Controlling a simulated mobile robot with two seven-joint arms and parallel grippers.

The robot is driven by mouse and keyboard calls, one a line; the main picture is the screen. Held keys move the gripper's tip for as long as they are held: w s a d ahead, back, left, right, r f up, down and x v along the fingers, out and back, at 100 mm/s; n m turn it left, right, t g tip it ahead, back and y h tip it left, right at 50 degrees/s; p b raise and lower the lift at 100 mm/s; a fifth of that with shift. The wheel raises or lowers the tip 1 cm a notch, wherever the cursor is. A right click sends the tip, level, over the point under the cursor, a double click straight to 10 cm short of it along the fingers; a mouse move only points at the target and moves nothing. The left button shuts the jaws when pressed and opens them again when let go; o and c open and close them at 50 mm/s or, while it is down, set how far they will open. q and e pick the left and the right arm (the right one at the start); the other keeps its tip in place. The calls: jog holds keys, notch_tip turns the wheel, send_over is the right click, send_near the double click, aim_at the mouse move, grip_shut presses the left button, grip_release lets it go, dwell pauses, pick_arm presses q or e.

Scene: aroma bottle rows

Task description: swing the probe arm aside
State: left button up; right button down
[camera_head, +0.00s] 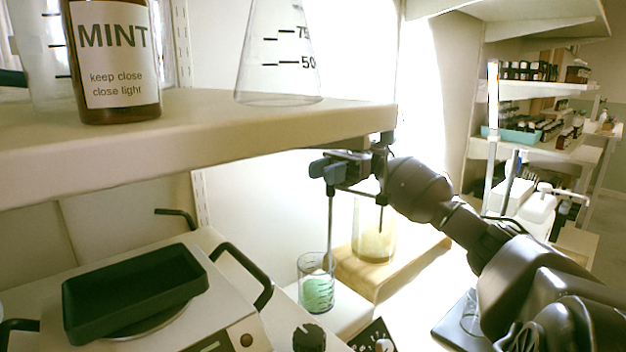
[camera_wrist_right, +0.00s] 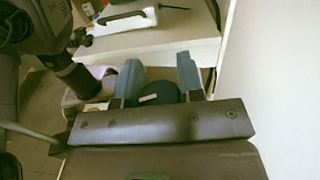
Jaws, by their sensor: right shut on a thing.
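My right gripper (camera_head: 326,169), with blue-grey fingers, is below the shelf's front edge. It is shut on the probe arm, whose thin dark probe rod (camera_head: 331,220) hangs down from beside the fingers. The rod's lower end reaches a small glass beaker (camera_head: 316,291) with pale green contents; whether the tip is inside or behind the glass is hard to tell. In the right wrist view, a dark rounded piece (camera_wrist_right: 158,91) sits between the two fingers (camera_wrist_right: 160,80). The rest of the probe arm is largely hidden by my gripper. My left gripper is not in view.
A shelf (camera_head: 200,150) close above my gripper holds a MINT bottle (camera_head: 112,60) and a conical flask (camera_head: 279,60). A larger jar with yellowish contents (camera_head: 373,240) stands on a wooden block. A black tray (camera_head: 137,290) lies on the device at left.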

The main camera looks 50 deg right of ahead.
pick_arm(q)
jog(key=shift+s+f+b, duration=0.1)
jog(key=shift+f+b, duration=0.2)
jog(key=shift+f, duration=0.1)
pick_arm(e)
jog(key=shift+s+r+n+g, duration=0.1)
jog(key=shift+n+g, duration=0.4)
jog(key=shift+g, duration=0.3)
jog(key=c, duration=0.7)
grip_release()
jog(key=shift+c, duration=0.2)
jog(key=shift+d, duration=0.1)
pick_arm(q)
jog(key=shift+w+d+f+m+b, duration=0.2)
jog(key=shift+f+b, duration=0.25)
jog(key=shift+b, duration=0.55)
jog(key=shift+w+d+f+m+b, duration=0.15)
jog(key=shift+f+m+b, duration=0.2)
jog(key=shift+b, duration=0.7)
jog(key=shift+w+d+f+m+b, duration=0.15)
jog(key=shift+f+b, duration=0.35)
jog(key=shift+b, duration=0.5)
pick_arm(e)
jog(key=d, duration=1)
jog(key=shift+s+d, duration=0.25)
jog(key=shift+d, duration=0.05)
